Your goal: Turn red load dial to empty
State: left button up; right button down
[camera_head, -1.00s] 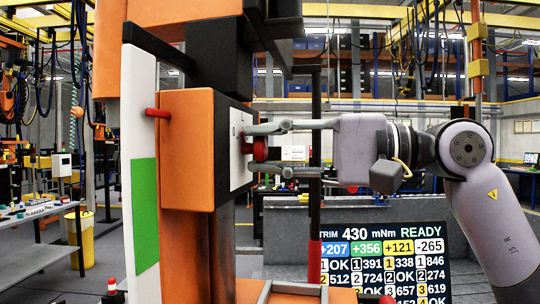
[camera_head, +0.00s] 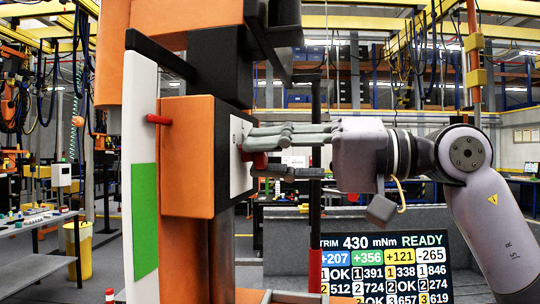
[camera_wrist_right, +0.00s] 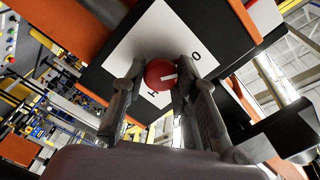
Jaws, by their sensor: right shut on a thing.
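The red load dial (camera_head: 260,160) sits on the white plate (camera_head: 240,170) on the side of an orange and black box (camera_head: 187,155). In the right wrist view the dial (camera_wrist_right: 157,70) shows a white mark right of its centre. The white plate (camera_wrist_right: 140,42) there carries dark letters, one reading like an O. My right gripper (camera_head: 251,159) comes from the right with its fingers on both sides of the dial, shut on it. In the head view the fingers partly hide the dial. My left gripper is not in view.
A white panel with a green area (camera_head: 145,215) and a red peg (camera_head: 158,119) stand left of the box. A dark post with a red lower part (camera_head: 315,260) stands behind my right gripper. A screen (camera_head: 390,270) reads 430 mNm READY.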

jog(key=c, duration=1.3)
grip_release()
jog(key=d, duration=0.4)
jog(key=s+d, duration=0.1)
jog(key=d, duration=0.3)
jog(key=s+d, duration=0.1)
jog(key=d, duration=0.3)
jog(key=shift+s, duration=0.15)
jog(key=shift+a+r, duration=0.1)
